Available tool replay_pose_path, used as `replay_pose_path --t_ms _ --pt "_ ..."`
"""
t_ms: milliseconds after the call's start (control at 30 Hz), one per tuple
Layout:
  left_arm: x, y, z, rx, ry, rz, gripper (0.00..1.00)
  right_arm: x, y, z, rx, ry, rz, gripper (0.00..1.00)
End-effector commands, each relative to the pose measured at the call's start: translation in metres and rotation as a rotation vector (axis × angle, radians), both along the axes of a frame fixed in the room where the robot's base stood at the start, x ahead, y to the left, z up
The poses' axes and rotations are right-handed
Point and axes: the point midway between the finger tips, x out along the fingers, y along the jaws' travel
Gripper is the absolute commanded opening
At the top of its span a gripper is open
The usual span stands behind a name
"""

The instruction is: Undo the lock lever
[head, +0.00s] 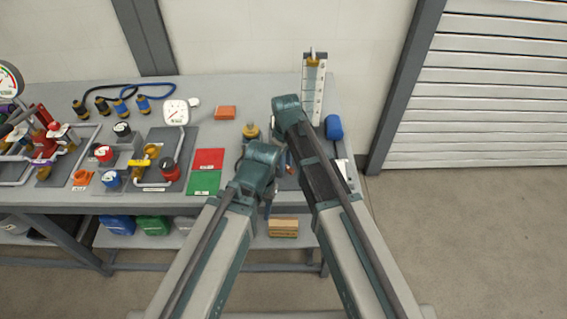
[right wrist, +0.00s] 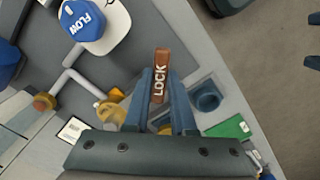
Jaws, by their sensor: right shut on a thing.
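The lock lever (right wrist: 160,65) is a brown bar with LOCK in white letters. In the right wrist view it stands between the fingers of my right gripper (right wrist: 160,82), which is shut on it. In the head view my arm links cover the lever and most of the right gripper. My left arm reaches in beside the right one in the head view, and its jaws do not show.
A white FLOW cap with a blue top (right wrist: 83,22), a yellow fitting (right wrist: 112,108), a blue cup (right wrist: 207,97) and a green plate (right wrist: 229,127) surround the lever. Red and green mats (head: 208,160) lie left of my arms. A ruled upright board (head: 313,85) stands behind.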

Motion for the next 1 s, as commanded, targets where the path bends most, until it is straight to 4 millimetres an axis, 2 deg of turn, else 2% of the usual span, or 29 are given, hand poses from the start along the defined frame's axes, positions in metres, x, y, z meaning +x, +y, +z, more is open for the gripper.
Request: replay_pose_path --t_ms 600,1000 --pt "0.000 0.000 0.000 0.000 0.000 0.000 0.50 0.014 -0.008 0.000 0.000 0.001 0.553 0.00" --pt "0.000 0.000 0.000 0.000 0.000 0.000 0.50 0.019 -0.009 0.000 0.000 0.001 0.762 0.00"
